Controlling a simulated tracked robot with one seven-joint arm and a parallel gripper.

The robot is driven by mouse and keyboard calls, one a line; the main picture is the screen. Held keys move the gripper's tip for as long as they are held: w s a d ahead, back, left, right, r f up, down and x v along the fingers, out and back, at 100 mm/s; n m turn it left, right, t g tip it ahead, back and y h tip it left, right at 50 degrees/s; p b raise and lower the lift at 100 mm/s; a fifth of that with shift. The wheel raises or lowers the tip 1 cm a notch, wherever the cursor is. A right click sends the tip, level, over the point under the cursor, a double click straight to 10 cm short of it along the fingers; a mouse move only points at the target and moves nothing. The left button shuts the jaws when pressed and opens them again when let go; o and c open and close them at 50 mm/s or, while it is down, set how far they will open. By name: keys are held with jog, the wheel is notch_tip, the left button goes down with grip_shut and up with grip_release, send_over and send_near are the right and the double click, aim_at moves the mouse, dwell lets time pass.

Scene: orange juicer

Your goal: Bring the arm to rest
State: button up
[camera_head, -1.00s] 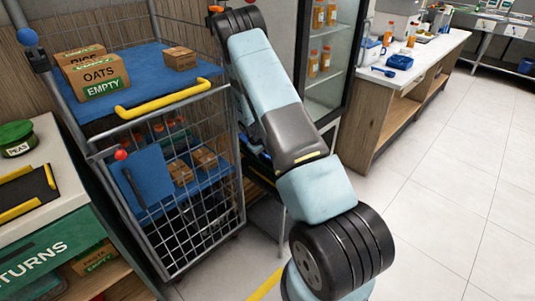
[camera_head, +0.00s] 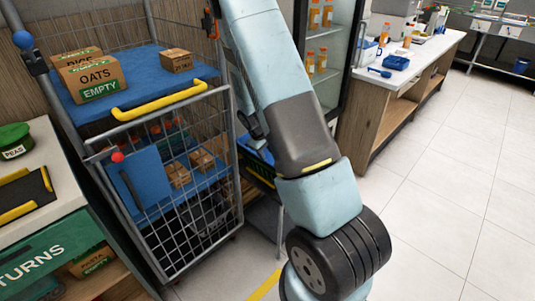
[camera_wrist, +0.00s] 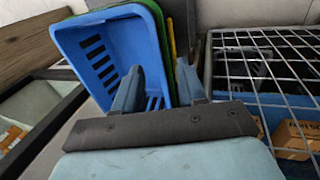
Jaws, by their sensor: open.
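My arm (camera_head: 300,130) reaches up and away between the wire cage trolley and the glass-door fridge in the head view. Its end is out of the head view's frame or hidden there. In the wrist view my gripper (camera_wrist: 160,92) shows two blue-grey fingers spread apart, with nothing held between them. A blue slotted basket (camera_wrist: 110,50) lies beyond the fingers, with green and yellow edges of other crates behind it. I cannot tell whether the fingers touch it.
The wire trolley (camera_head: 190,228) with cardboard boxes (camera_head: 95,75) stands left of my arm. The fridge (camera_head: 325,75) and a white-topped counter (camera_head: 420,65) stand to the right. A returns counter (camera_head: 45,260) is at the left edge. Pale floor (camera_head: 450,190) is clear at right.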

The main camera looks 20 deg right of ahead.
jog(key=s+a+r+m+t+y, duration=0.15)
jog(key=s+r, duration=0.25)
jog(key=r, duration=0.5)
jog(key=s+a+r, duration=0.3)
jog(key=s+r, duration=0.1)
jog(key=r, duration=0.5)
jog(key=s+a+r+m+t+y, duration=0.1)
jog(key=s+a+r, duration=0.15)
jog(key=r, duration=0.65)
jog(key=s+a+r+t, duration=0.1)
jog(key=s+a+r, duration=0.1)
jog(key=s+r, duration=0.4)
jog(key=s+a+r+m, duration=0.1)
jog(key=s+a+r, duration=0.2)
jog(key=s+r, duration=0.4)
jog(key=s+y, duration=0.1)
jog(key=s, duration=0.6)
jog(key=shift+s+t, duration=0.35)
jog(key=shift+s, duration=0.05)
jog(key=shift+a, duration=0.2)
